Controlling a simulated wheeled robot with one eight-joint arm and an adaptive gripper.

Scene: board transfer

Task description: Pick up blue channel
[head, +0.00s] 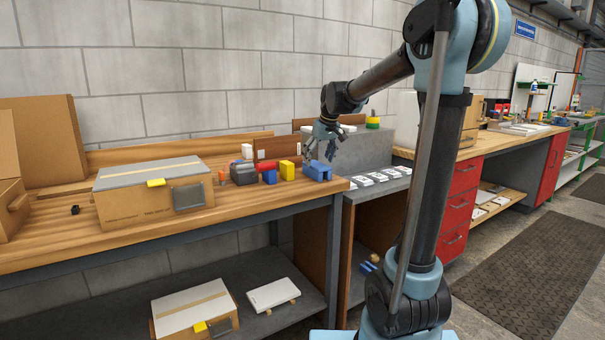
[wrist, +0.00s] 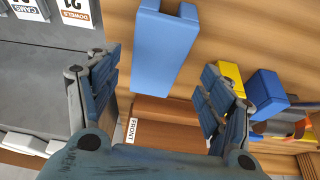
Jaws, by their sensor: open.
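The blue channel (head: 317,171) lies on the wooden bench top near its right end, and its grooved end shows at the top of the wrist view (wrist: 160,50). My gripper (head: 322,157) is above the channel in the head view. In the wrist view my gripper (wrist: 161,68) is open with nothing held, one finger on each side of the picture. The channel appears between and beyond the fingertips. I cannot tell the exact height gap between fingers and channel.
A yellow block (head: 287,170) and a smaller blue block (head: 270,177) stand left of the channel. A cardboard box (head: 150,206) is further left. A wooden block labelled FRONT (wrist: 165,135) is under the gripper. Grey surface with label cards (wrist: 50,60) borders the bench.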

